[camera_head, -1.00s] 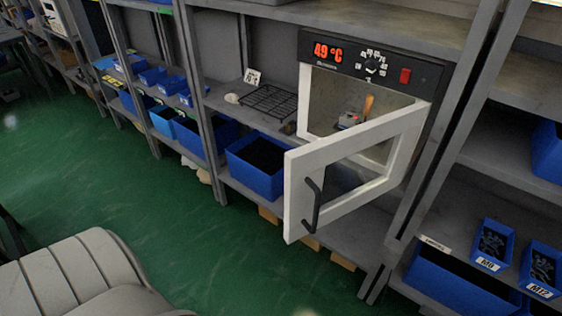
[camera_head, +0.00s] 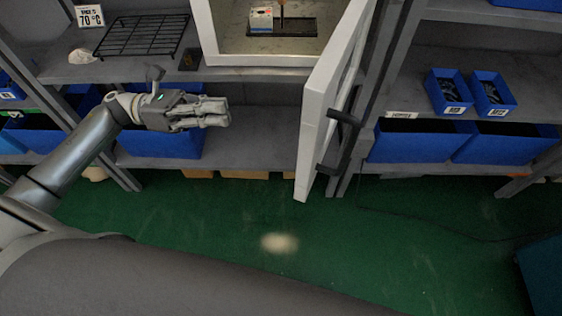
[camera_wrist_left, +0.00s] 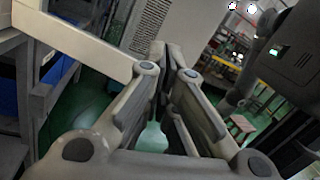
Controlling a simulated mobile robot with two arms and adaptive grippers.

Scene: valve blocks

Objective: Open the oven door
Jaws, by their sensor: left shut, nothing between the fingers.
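The oven's white-framed door (camera_head: 322,95) stands wide open, sticking out from the right side of the oven opening (camera_head: 262,60), and shows nearly edge-on. Its black handle (camera_head: 340,145) is on the outer face, to the right. My left gripper (camera_head: 226,114) is shut and empty, left of the door and below the opening, apart from the door. In the left wrist view the gripper's fingers (camera_wrist_left: 168,55) show close together with nothing held. A pale panel (camera_wrist_left: 75,38) at upper left there looks like the door. My right gripper is not in view.
Inside the oven stands a small box-like item (camera_head: 262,17) on a dark tray. A black wire rack (camera_head: 142,36) and a 70 °C sign (camera_head: 89,16) are on the shelf to the left. Blue bins (camera_head: 420,143) stand at right. The green floor (camera_head: 220,225) in front is clear.

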